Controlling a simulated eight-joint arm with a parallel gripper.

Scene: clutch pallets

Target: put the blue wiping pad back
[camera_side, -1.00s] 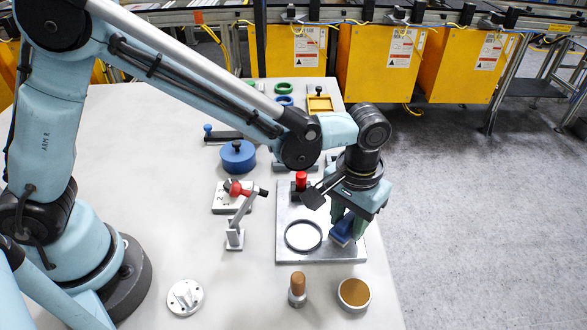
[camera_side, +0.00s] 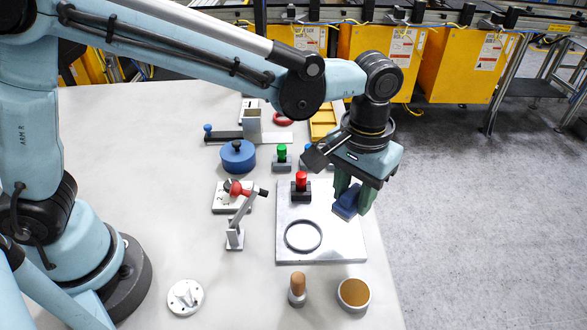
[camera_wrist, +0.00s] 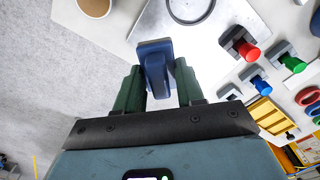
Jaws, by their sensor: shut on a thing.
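The blue wiping pad (camera_side: 347,202) is a dark blue block with a narrower grip on top. My gripper (camera_side: 353,191) is shut on it and holds it over the right part of the grey metal plate (camera_side: 340,245). In the wrist view the pad (camera_wrist: 155,62) sits between the two green fingers of my gripper (camera_wrist: 157,85). The pad looks raised above the plate.
A dark ring (camera_side: 303,236) lies on the plate, with a red-knobbed block (camera_side: 301,185) behind it. A green-knobbed block (camera_side: 282,158) and a yellow tray (camera_side: 323,122) are farther back. A brown-topped round tin (camera_side: 354,293) and a wooden-handled tool (camera_side: 297,288) stand in front.

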